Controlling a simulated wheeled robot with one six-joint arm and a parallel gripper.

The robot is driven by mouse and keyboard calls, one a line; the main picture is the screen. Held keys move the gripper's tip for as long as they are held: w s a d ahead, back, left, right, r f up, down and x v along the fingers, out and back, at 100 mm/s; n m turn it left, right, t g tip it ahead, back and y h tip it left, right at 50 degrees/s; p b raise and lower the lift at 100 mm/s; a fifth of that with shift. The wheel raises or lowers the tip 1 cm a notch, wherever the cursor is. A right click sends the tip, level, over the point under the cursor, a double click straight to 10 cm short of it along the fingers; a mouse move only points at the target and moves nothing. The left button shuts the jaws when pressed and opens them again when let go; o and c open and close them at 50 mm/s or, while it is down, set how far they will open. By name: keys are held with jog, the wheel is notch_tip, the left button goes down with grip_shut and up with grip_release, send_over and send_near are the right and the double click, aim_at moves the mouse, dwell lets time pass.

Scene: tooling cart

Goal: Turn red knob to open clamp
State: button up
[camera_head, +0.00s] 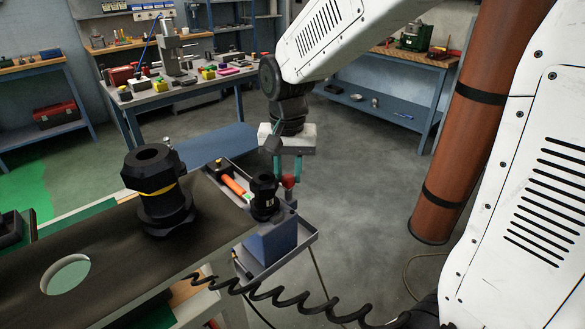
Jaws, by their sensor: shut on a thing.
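The red knob (289,182) shows as a small red piece at the upper right of the clamp on the tooling cart. My gripper (287,176) points down over it, with its teal fingers on either side, and is shut on the knob. The fingers hide part of the knob. The clamp (272,243) is a blue-grey block standing on a grey cart tray. A black tool holder (264,197) stands upright in its top. I cannot tell from this view how far the clamp is open.
An orange-handled tool (233,186) lies behind the black holder. A large black holder with a yellow ring (157,191) stands on the dark plate (90,245) at left. A black coiled cable (290,297) crosses the front. A brown column (468,120) stands right. Open floor lies between.

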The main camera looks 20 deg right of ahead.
aim_at(287, 177)
jog(key=shift+a+f, duration=0.1)
jog(key=o, duration=1)
jog(key=shift+a, duration=0.1)
notch_tip(287, 177, up, 8)
jog(key=shift+f, duration=0.1)
jog(key=s+d+n, duration=0.2)
jog(key=s, duration=0.9)
jog(key=s+d+n+t, duration=0.1)
jog(key=s+d+n, duration=0.2)
jog(key=s, duration=0.8)
jog(key=shift+f, duration=0.25)
